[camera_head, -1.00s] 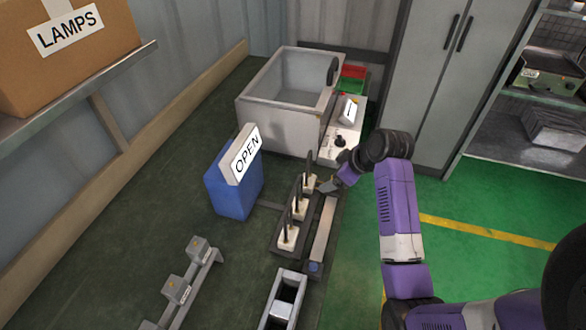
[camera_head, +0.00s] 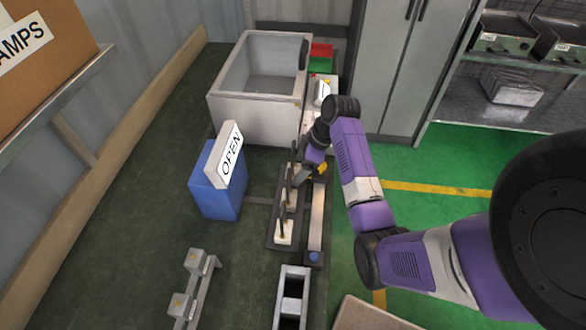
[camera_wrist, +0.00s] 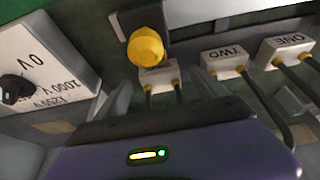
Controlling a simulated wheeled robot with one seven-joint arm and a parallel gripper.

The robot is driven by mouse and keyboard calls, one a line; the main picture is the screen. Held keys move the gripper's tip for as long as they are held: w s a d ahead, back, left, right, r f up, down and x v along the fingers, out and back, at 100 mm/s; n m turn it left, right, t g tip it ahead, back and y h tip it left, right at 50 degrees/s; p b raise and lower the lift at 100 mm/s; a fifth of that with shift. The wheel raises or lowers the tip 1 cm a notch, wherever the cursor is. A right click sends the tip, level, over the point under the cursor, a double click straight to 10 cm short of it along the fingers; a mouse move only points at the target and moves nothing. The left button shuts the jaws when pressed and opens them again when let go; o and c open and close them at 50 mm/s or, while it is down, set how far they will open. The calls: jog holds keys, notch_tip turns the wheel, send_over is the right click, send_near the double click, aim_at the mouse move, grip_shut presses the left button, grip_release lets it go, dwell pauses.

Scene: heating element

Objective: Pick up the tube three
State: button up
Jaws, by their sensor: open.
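Three heating tubes with white blocks and dark rods stand in a dark rack (camera_head: 270,238). In the wrist view, blocks marked TWO (camera_wrist: 228,60) and ONE (camera_wrist: 287,47) are readable. The leftmost block, by its place tube three (camera_wrist: 158,78), has its face partly covered by a yellow knob (camera_wrist: 145,47). My gripper (camera_wrist: 160,97) is open, one finger left of this block's dark rods and one right of them. In the head view, my gripper (camera_head: 304,176) is at the far end of the rack and hides most of that tube.
A metal bar (camera_head: 316,225) runs right beside the rack. A white control panel with a black dial (camera_wrist: 15,90) is left in the wrist view. Behind stands a grey tank (camera_head: 250,115). A blue box (camera_head: 217,185) with an OPEN sign is to the left. Green floor lies right.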

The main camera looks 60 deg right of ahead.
jog(key=shift+w+f, duration=0.15)
jog(key=shift+f, duration=0.3)
jog(key=c, duration=1.6)
jog(key=shift+r, duration=0.15)
jog(key=shift+c, duration=0.2)
